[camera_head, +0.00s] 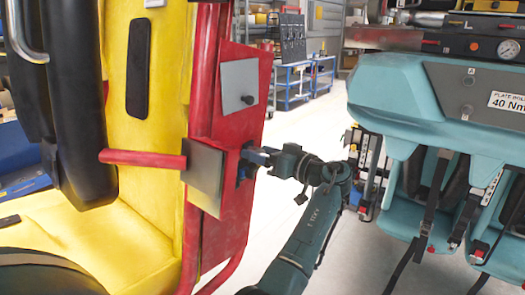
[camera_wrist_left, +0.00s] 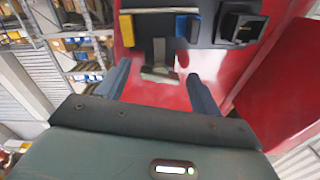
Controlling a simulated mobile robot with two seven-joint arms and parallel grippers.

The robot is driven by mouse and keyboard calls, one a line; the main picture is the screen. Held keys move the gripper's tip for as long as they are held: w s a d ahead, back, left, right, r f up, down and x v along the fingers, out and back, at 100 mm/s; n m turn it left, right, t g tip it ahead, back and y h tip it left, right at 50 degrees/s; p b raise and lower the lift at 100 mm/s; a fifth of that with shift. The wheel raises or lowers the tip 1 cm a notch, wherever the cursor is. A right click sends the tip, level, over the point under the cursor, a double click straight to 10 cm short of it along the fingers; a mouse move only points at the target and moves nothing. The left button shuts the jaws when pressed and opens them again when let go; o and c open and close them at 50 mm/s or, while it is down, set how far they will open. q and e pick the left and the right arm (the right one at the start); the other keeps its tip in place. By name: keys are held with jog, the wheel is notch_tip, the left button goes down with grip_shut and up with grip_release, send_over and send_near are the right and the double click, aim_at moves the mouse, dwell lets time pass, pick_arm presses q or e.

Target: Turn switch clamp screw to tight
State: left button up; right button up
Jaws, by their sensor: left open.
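In the left wrist view, a grey T-shaped handle (camera_wrist_left: 159,73), which looks like the switch clamp screw, hangs below a dark plate (camera_wrist_left: 160,45) on a red panel. My left gripper (camera_wrist_left: 160,80) is open, with one blue finger on each side of the handle. I see no finger touching it; whether the handle is fully between the fingertips is hard to tell. In the head view, my left gripper (camera_head: 258,157) reaches the edge of the red panel (camera_head: 228,120) from the right. The handle is hidden there. My right gripper is not in view.
A yellow block (camera_wrist_left: 127,30), a blue block (camera_wrist_left: 181,26) and a black box (camera_wrist_left: 241,27) sit around the plate. A red bar (camera_head: 142,158) and a grey plate (camera_head: 204,170) stand left of the gripper. A teal seat unit (camera_head: 420,100) is at right.

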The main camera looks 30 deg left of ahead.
pick_arm(q)
jog(key=shift+c, duration=0.5)
jog(key=c, duration=0.9)
